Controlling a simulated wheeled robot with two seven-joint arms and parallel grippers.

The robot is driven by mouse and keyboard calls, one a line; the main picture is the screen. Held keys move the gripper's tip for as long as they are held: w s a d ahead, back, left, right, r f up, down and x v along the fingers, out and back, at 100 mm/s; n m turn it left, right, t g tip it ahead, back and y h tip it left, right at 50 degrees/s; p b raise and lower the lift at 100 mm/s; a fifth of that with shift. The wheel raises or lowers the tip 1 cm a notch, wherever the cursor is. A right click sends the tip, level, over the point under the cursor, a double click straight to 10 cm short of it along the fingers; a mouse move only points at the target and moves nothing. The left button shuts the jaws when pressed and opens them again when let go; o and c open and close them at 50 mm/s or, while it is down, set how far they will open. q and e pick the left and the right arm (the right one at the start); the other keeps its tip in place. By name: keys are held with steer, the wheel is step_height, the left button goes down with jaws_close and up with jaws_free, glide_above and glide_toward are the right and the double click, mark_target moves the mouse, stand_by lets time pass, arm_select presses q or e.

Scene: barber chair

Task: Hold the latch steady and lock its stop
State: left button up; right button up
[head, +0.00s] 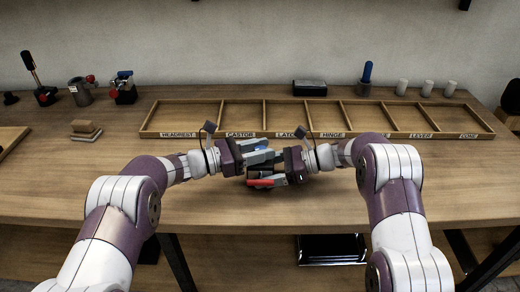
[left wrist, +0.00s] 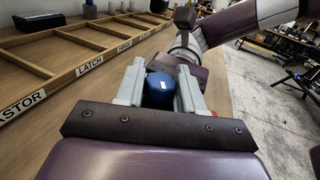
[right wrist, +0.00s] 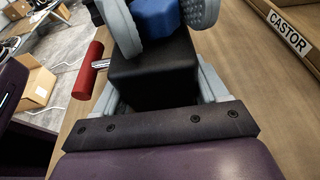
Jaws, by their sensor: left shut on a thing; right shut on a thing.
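The latch shows in the right wrist view as a black block (right wrist: 150,72) with a blue part (right wrist: 155,15) at its far end and a red handle (right wrist: 88,70) on a metal pin at its left side. My right gripper (head: 282,170) is shut on the black block. My left gripper (head: 262,155) is shut on the blue part, which sits between its grey fingers in the left wrist view (left wrist: 160,88). In the head view the red handle (head: 267,182) lies just below both grippers, touched by neither. I cannot tell whether the stop is locked.
A labelled wooden tray (head: 330,136) with empty compartments lies behind the grippers. Several small mechanisms, one a grey clamp (head: 81,92), stand at back left. A black box (head: 309,87), a blue-topped post (head: 366,75) and white cylinders (head: 402,87) stand at the back. Tan blocks (head: 85,130) lie at left.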

arm_select(q)
steer(key=shift+w+m+g+h, duration=0.1)
steer(key=shift+m+g+h, duration=0.1)
steer(key=shift+m+g, duration=1.5)
steer(key=shift+m+g+h, duration=0.2)
steer(key=shift+m+g, duration=0.7)
steer(key=shift+g, duration=1.9)
steer(key=o, duration=0.9)
steer(key=shift+o, duration=0.2)
steer(key=w+a, duration=0.1)
steer(key=a, duration=1.1)
steer(key=shift+w, duration=0.35)
